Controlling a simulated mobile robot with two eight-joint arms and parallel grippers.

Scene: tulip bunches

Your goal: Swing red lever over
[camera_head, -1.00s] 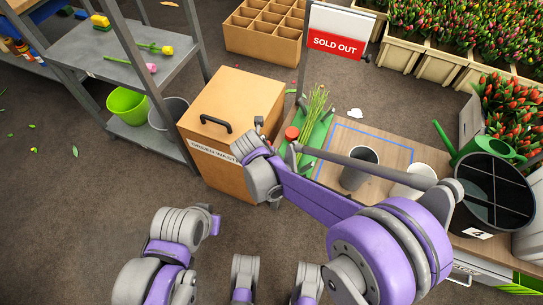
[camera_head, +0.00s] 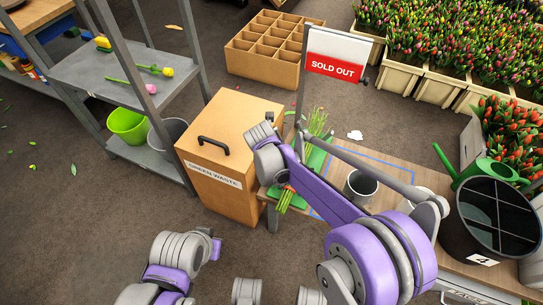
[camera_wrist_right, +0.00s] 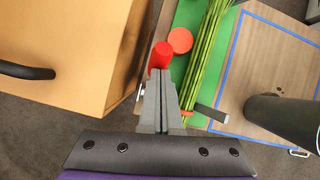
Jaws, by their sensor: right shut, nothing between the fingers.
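A red upright-looking knob (camera_wrist_right: 161,55), likely the lever's grip, shows in the right wrist view beside an orange-red disc (camera_wrist_right: 180,40). Both are at the left edge of a green board (camera_wrist_right: 190,15) on the bench. A bundle of green stems (camera_wrist_right: 207,55) lies along the board, with a red band near its lower end. My right gripper (camera_wrist_right: 161,78) is shut and empty, its tips just below the red knob; I cannot tell whether they touch. In the head view the stems (camera_head: 317,122) show, while my right arm hides the knob.
The green waste bin (camera_head: 225,150) stands close left of the board. A blue-outlined area (camera_head: 375,157) with a grey cup (camera_head: 361,186) lies to the right. A SOLD OUT sign (camera_head: 337,67) stands behind. A black divided bucket (camera_head: 485,225) is farther right.

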